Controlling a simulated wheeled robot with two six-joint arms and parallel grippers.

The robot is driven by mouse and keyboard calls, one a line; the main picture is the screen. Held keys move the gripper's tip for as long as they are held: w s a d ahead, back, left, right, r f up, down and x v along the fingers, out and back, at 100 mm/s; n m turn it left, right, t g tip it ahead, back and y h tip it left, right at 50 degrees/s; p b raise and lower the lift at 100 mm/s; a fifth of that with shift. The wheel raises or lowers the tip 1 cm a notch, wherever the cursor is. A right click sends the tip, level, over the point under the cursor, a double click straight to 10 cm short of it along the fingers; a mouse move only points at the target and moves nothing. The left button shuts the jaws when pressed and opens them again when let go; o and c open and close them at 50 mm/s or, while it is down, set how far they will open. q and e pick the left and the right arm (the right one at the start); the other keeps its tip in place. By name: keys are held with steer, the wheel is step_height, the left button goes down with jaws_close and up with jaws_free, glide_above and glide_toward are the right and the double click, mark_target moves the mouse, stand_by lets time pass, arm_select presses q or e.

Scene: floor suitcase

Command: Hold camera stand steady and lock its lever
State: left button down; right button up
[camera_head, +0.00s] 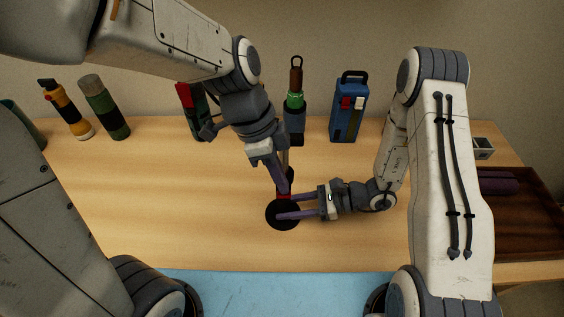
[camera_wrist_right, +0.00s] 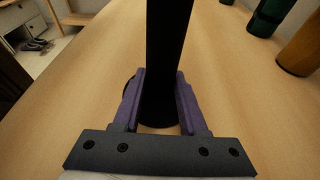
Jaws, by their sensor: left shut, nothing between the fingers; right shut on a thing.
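The camera stand has a dark round base (camera_head: 270,216) on the table, with a small red part (camera_head: 284,196) and a slim grey pole above it, partly hidden by my grippers. My right gripper (camera_head: 282,215) reaches in from the right, low over the base, and is shut on the stand. In the right wrist view the black column (camera_wrist_right: 164,50) stands between the purple fingers (camera_wrist_right: 160,108). My left gripper (camera_head: 285,190) points down from above, shut and empty, with its tips beside the red part. I cannot make out the lever clearly; contact with it cannot be told.
Along the table's back stand a yellow-black bottle (camera_head: 68,112), a green-black bottle (camera_head: 103,107), a red-topped dark object (camera_head: 190,108), a green-necked item (camera_head: 294,115) and a blue case (camera_head: 347,110). A brown tray (camera_head: 520,238) lies at right. The table's left middle is clear.

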arm_select(q)
steer(key=shift+s+f+t, duration=0.2)
steer(key=shift+s+t, duration=0.15)
steer(key=shift+t, duration=0.25)
stand_by(0.4)
steer(key=shift+s+f, duration=0.1)
steer(key=shift+s, duration=0.05)
steer(key=shift+s+f, duration=0.6)
steer(key=shift+f, duration=0.05)
steer(key=shift+w, duration=0.15)
steer(key=shift+w+r, duration=0.35)
steer(key=shift+w, duration=0.25)
steer(key=shift+r, duration=0.1)
steer(key=v, duration=1.1)
steer(key=shift+r, duration=0.4)
steer(key=shift+a, duration=0.1)
